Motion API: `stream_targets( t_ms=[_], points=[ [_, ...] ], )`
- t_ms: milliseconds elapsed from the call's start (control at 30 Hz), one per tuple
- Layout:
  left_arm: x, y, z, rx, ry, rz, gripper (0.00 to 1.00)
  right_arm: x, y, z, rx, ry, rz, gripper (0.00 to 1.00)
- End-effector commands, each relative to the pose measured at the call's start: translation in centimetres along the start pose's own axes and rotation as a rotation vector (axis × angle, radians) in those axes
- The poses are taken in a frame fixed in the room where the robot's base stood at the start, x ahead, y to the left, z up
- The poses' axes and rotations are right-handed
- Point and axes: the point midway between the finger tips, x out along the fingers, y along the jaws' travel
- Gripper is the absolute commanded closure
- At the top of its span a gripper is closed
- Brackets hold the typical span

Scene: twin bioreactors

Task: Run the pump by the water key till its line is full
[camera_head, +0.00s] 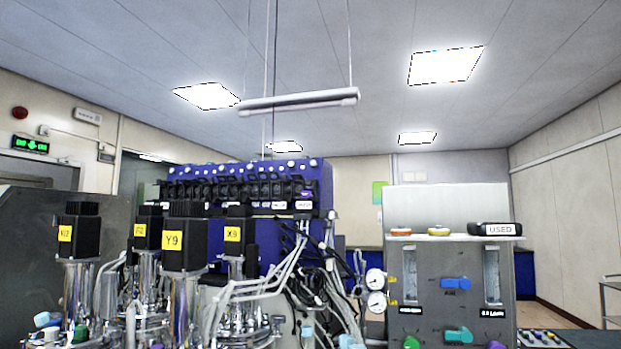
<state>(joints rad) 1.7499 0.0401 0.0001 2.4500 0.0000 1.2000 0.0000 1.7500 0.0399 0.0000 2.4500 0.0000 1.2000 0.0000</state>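A blue unit (250,172) stands behind the vessels, with a row of dark pump-like heads (235,190) across its front and light knobs along its top. Small labels sit under the heads, too small to read. Several pale lines (290,265) and black cables run down from it; I cannot tell whether any line is full. A grey panel (420,270) on the right carries a blue handle (456,284), a teal handle (458,335) and a green knob (411,342). I cannot make out a water key. Neither gripper is in view.
Steel vessels with black tops, one labelled Y9 (185,240) and one X9 (238,235), crowd the front left. Two gauges (376,290) sit beside the grey panel. A dark box marked USED (495,229) lies on its shelf. A button panel (543,338) is at lower right.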

Motion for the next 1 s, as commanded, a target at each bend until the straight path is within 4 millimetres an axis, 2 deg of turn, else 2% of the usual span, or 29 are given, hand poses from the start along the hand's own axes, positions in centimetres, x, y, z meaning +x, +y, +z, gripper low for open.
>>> stream_targets(
  t_ms=[33, 200, 1000],
  points=[
    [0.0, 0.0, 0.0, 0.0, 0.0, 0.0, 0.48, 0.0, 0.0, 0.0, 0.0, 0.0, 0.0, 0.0],
    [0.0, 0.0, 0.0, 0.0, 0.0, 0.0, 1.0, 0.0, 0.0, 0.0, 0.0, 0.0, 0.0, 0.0],
    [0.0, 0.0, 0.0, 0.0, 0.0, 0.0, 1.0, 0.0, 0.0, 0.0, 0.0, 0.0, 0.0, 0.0]
  ],
)
